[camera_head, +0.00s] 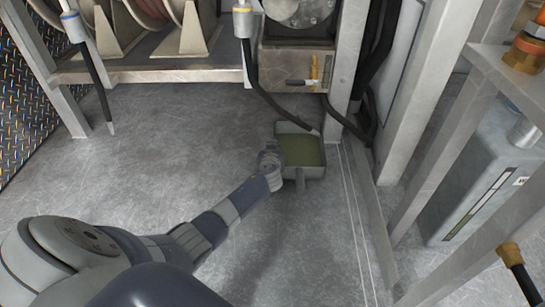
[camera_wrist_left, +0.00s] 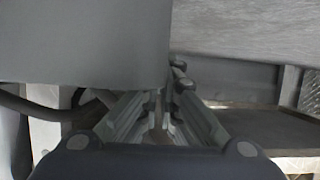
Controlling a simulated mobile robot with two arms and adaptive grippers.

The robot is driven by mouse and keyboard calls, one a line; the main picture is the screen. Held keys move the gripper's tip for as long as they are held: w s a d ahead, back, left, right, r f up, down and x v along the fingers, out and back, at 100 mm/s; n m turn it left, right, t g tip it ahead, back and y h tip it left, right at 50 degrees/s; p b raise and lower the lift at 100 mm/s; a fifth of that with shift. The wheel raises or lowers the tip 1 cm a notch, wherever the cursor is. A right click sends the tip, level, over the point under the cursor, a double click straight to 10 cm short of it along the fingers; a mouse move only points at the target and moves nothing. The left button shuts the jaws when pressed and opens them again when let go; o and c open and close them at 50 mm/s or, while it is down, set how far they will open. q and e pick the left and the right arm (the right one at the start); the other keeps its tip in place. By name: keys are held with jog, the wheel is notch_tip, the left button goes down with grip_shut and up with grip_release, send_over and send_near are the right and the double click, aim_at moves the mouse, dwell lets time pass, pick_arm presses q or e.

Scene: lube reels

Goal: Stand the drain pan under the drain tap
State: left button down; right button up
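The drain pan (camera_head: 302,152) is a grey rectangular tray with a dull green inside. It is in the middle of the head view, open side up, below and in front of the cabinet with the tap; I cannot tell if it rests fully on the floor. The drain tap (camera_head: 314,69) is a small yellow fitting on the cabinet front. My left gripper (camera_head: 270,161) is at the pan's left side, its fingers partly hidden. In the left wrist view the fingers (camera_wrist_left: 165,108) are close together at the edge of a large grey panel, likely the pan wall. My right gripper is out of view.
A black hose (camera_head: 283,113) hangs down close to the pan's back edge. A white post (camera_head: 345,65) stands behind right. A metal bench frame (camera_head: 440,165) and grey tank (camera_head: 490,165) are on the right. The floor (camera_head: 150,165) at left is clear.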

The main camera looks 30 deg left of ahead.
pick_arm(q)
jog(key=shift+f+b, duration=0.9)
jog(key=shift+f, duration=0.4)
jog(key=shift+f+b, duration=0.3)
jog(key=c, duration=1.8)
grip_release()
